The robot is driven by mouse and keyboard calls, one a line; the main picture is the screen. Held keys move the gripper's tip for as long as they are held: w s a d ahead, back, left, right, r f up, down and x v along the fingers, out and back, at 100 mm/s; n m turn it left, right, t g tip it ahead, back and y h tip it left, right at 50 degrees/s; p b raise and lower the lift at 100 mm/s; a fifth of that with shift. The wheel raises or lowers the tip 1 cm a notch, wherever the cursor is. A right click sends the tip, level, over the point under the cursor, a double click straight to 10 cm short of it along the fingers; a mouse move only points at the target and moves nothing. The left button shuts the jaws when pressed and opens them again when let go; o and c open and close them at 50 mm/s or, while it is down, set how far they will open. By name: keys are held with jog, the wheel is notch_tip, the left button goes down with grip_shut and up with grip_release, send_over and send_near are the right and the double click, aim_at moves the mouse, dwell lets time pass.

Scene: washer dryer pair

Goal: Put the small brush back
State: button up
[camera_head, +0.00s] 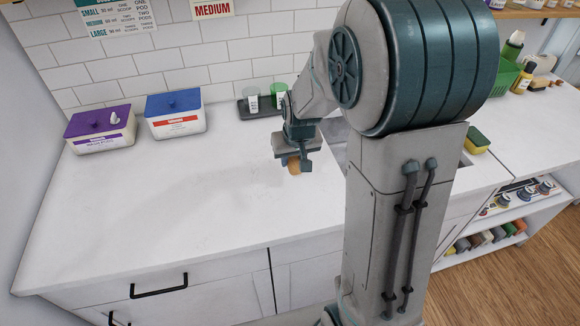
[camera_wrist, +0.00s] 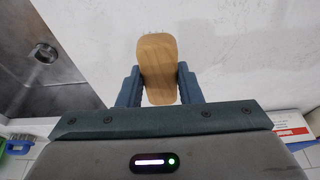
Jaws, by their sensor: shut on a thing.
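The small brush (camera_wrist: 158,60) has a light wooden back, seen from above in the wrist view, with a few pale bristle tips showing at its far edge. My gripper (camera_wrist: 158,84) is shut on it, one finger on each long side. In the head view the brush (camera_head: 294,165) is a small tan shape under my gripper (camera_head: 297,160), over the white counter beside the sink. I cannot tell whether it touches the counter. My arm hides much of the sink and the counter behind it.
The metal sink (camera_wrist: 40,75) lies left in the wrist view. A dark tray (camera_head: 245,110) with two cups stands by the wall. Purple-lidded (camera_head: 97,135) and blue-lidded (camera_head: 178,125) boxes stand left. A sponge (camera_head: 476,143) and green basket (camera_head: 502,78) are right.

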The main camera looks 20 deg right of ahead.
jog(key=shift+a+f, duration=0.2)
jog(key=shift+a, duration=0.2)
jog(key=shift+f, duration=0.25)
jog(key=shift+f+p, duration=0.35)
jog(key=shift+f, duration=1.45)
jog(key=o, duration=0.9)
